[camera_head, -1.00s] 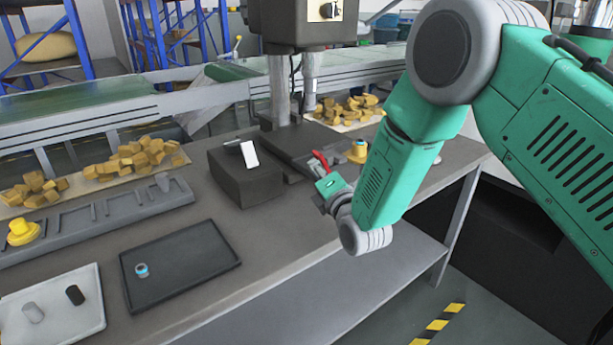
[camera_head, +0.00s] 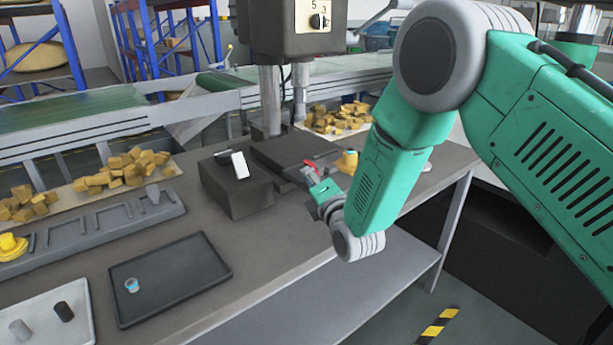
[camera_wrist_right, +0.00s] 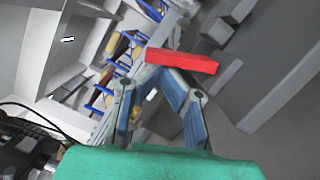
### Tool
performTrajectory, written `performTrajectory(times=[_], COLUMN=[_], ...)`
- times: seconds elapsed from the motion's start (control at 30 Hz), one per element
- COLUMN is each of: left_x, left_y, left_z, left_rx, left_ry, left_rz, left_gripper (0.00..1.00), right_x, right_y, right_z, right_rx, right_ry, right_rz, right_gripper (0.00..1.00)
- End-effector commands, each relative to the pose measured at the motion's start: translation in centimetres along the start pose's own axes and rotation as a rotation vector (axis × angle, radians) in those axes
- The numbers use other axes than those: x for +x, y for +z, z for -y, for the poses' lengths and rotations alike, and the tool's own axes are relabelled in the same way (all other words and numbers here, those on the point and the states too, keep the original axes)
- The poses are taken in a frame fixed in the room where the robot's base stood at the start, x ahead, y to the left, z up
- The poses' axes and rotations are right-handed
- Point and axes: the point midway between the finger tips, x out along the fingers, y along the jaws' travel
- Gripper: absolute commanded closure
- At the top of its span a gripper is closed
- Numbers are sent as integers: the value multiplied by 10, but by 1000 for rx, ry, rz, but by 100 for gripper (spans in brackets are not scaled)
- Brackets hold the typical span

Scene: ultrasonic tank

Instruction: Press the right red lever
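The red lever (camera_head: 322,160) shows as a small bar beside the dark base of the machine, partly hidden by my right gripper. My right gripper (camera_head: 318,187) is close to it on the near side. In the right wrist view the red lever (camera_wrist_right: 182,64) lies across the far ends of the fingers of my right gripper (camera_wrist_right: 150,82) and hides part of the right finger. I cannot tell whether they touch, or whether the fingertips meet. A second red lever cannot be made out. My left gripper is not in view.
The machine head (camera_head: 292,28) with a dial stands over the bench. A dark box (camera_head: 236,190) is left of my gripper. A black tray (camera_head: 190,292) holds a small blue-and-white part. A yellow part (camera_head: 348,161) is right of the lever. Brown blocks (camera_head: 340,117) lie behind.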

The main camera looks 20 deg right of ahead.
Motion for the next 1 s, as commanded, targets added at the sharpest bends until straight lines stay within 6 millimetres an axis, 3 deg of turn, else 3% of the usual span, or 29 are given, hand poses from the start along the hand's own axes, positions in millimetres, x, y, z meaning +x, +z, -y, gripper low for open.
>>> performTrajectory(times=[0.27, 0.77, 1.0], left_x=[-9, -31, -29], left_y=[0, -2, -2], left_z=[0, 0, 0], left_rx=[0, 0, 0], left_ry=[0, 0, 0], left_rz=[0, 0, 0], left_gripper=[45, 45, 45], right_x=[2, 8, 7], right_y=[7, 30, 28], right_z=[-5, -7, -5], right_rx=[120, 562, 568], right_ry=[-30, -140, -143], right_rz=[2, 3, 1], right_gripper=[100, 100, 100])
